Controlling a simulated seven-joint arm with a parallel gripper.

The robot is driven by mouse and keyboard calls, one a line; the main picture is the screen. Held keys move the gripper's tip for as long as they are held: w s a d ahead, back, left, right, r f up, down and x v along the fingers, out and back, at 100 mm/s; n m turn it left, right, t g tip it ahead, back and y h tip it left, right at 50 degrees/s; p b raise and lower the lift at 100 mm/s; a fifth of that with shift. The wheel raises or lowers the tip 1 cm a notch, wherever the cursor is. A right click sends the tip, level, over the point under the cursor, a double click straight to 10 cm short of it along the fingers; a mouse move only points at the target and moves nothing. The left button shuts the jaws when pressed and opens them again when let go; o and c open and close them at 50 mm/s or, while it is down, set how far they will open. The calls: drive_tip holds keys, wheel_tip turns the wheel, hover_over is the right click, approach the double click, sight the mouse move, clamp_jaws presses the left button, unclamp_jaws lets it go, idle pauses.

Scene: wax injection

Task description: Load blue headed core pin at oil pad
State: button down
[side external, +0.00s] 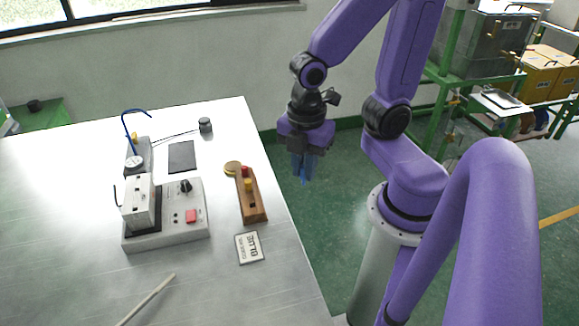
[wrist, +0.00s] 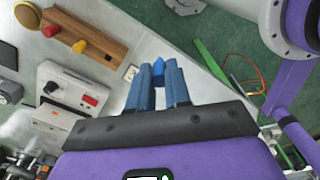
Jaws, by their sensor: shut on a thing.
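My gripper (side external: 304,168) is shut on the blue headed core pin, whose blue part (wrist: 158,72) shows between the blue fingertips in the wrist view. In the side view only a small blue tip (side external: 303,180) shows below the fingers. The gripper is raised and appears right of the table edge. A wooden pin block (side external: 251,205) on the table carries a red-headed and a yellow-headed pin. A round tan pad (side external: 232,168) lies by its far end, also seen in the wrist view (wrist: 50,31); I cannot tell if it is the oil pad.
A small printed card (side external: 249,247), a dark mat (side external: 182,157), a dark cylinder (side external: 205,125), a gauge unit (side external: 136,158) and a rod (side external: 148,299) share the table.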

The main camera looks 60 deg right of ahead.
drive_tip(key=w+d+f+m, duration=0.15)
drive_tip(key=w+m, duration=0.25)
drive_tip(key=w, duration=0.6)
drive_tip(key=w+d+f+m, duration=0.1)
drive_tip(key=w+d+m, duration=0.15)
drive_tip(key=w, duration=0.85)
drive_tip(key=shift+w+d+f+m, duration=0.4)
drive_tip(key=shift+w+d+f, duration=0.5)
drive_tip(key=shift+f, duration=0.55)
drive_tip(key=shift+w+d+f+m, duration=0.45)
drive_tip(key=shift+w+d+f, duration=0.4)
drive_tip(key=shift+f, duration=0.55)
drive_tip(key=shift+w+d+f+m, duration=0.4)
drive_tip(key=shift+w+d+f, duration=0.45)
drive_tip(key=shift+f, duration=0.6)
drive_tip(key=shift+a+f, duration=0.15)
drive_tip(key=shift+f, duration=0.5)
wheel_tip(320, 180, up, 7)
drive_tip(key=shift+w, duration=0.15)
